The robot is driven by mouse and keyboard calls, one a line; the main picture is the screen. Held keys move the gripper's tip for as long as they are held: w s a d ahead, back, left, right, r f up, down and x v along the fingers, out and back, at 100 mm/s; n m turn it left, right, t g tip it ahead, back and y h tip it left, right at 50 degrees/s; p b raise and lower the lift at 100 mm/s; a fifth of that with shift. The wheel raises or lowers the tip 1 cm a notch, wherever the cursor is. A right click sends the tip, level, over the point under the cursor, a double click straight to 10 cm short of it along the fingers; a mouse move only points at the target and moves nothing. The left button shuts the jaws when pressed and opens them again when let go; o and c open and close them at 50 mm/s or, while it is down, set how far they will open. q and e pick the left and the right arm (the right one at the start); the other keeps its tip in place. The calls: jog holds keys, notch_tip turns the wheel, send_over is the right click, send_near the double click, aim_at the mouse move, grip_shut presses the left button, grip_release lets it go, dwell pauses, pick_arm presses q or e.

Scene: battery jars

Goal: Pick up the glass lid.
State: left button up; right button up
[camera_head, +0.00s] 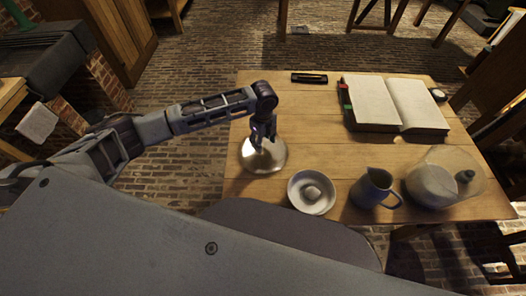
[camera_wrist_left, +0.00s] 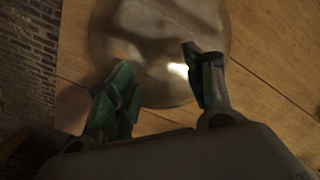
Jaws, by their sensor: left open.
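The glass lid (camera_head: 272,163) is a round, pale, shiny disc near the left edge of the wooden table. In the left wrist view the lid (camera_wrist_left: 160,30) fills the upper middle, with bright reflections. My left gripper (camera_head: 263,141) points down over the lid, its fingers covering part of the lid's far side in the head view. In the left wrist view the gripper (camera_wrist_left: 158,78) has its two green-padded fingers apart, overlapping the lid's near part. I cannot tell whether they touch it. My right gripper is not in view.
A white bowl (camera_head: 298,200) with a pale round thing in it stands just right of the lid. A blue jug (camera_head: 370,189) and a clear glass vessel (camera_head: 465,160) stand further right. An open book (camera_head: 385,103) lies behind. The table's middle is clear.

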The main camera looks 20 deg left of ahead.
aim_at(263, 144)
pick_arm(q)
notch_tip(263, 144, down, 3)
jog(key=shift+a, duration=0.1)
jog(key=shift+f, duration=0.3)
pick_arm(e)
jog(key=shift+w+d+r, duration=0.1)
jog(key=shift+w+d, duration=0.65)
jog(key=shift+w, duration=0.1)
